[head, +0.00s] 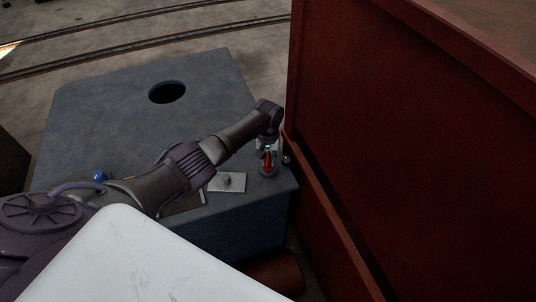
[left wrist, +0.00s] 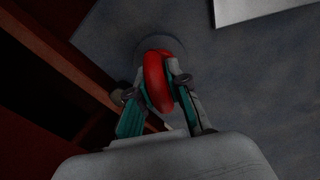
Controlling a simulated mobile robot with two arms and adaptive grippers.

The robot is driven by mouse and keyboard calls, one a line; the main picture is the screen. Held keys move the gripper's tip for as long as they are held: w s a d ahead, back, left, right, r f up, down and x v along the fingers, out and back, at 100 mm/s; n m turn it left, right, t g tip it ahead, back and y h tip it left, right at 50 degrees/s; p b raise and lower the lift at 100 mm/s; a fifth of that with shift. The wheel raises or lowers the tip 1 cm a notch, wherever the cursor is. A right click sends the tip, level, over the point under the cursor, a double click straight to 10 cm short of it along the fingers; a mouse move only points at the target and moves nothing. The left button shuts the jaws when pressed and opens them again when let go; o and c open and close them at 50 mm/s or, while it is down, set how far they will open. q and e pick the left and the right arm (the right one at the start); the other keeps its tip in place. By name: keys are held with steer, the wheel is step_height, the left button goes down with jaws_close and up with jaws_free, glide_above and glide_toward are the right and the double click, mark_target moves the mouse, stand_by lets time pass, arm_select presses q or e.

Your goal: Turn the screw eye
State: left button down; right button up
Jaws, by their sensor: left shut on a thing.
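The screw eye is a red ring (left wrist: 156,80) between the fingers of my left gripper (left wrist: 160,92) in the left wrist view. The gripper is shut on it, with a teal-and-grey finger on each side. In the head view the red part (head: 267,161) shows below my left wrist, above a round grey base near the right edge of the block. My left gripper (head: 267,150) points down there and covers part of it. The ring's lower end is hidden. My right gripper is not in view.
The blue-grey block (head: 110,110) has a round dark hole. A pale plate (head: 227,182) with a small knob lies left of the gripper. A blue knob (head: 100,176) is at the left. A tall dark red wall (head: 400,130) stands close on the right.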

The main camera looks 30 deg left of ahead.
mark_target(268, 154)
arm_select(q)
steer(key=n+p, duration=0.1)
steer(key=n, duration=0.2)
steer(key=shift+r, duration=0.15)
steer(key=n+p, duration=0.1)
steer(key=n, duration=0.2)
steer(key=shift+n, duration=0.3)
steer(key=shift+n+p, duration=0.55)
steer(key=shift+n, duration=2.35)
steer(key=shift+w, duration=0.1)
steer(key=c, duration=1.1)
jaws_free()
step_height(268, 154, up, 12)
steer(key=shift+f, duration=0.1)
